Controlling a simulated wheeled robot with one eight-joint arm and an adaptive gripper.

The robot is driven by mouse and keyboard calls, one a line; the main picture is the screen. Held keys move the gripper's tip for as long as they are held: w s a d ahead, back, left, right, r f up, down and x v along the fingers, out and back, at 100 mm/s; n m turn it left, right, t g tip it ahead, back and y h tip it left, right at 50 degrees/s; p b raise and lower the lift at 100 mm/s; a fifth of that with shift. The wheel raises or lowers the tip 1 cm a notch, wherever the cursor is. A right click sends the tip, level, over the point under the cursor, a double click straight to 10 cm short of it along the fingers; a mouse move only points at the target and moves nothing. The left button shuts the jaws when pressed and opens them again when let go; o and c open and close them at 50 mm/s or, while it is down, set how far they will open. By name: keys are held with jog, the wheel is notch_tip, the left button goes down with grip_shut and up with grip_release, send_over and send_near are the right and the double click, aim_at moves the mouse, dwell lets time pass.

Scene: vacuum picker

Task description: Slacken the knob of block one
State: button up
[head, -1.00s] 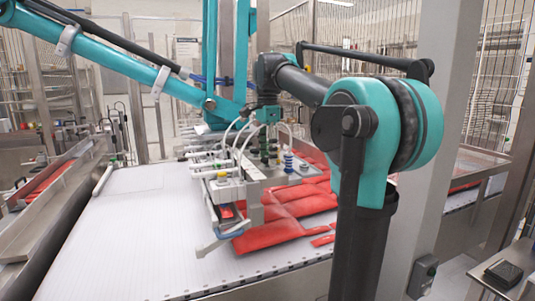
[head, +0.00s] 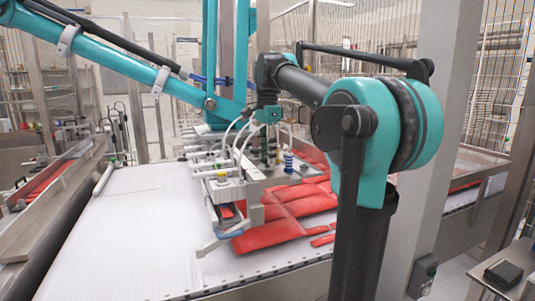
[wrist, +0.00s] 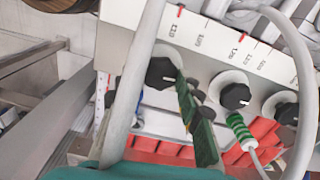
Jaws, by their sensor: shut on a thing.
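Two more black knobs, a middle one (wrist: 235,96) and a right one (wrist: 287,113), stand clear along the rail. Which block the held part belongs to is not clear. In the head view my gripper cannot be told apart among the picker's fittings.
The picker head (head: 240,185) hangs over a white belt (head: 130,225), with red packs (head: 285,212) beneath and right of it. Pale hoses (wrist: 135,85) cross close to my gripper. The picker's teal arms (head: 140,70) come down from above. The belt's near left is clear.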

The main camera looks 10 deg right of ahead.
jog(key=n, duration=1.1)
jog(key=shift+n, duration=0.3)
jog(key=n, duration=1.1)
dwell(0.4)
jog(key=o, duration=1.2)
jog(key=shift+c, duration=0.2)
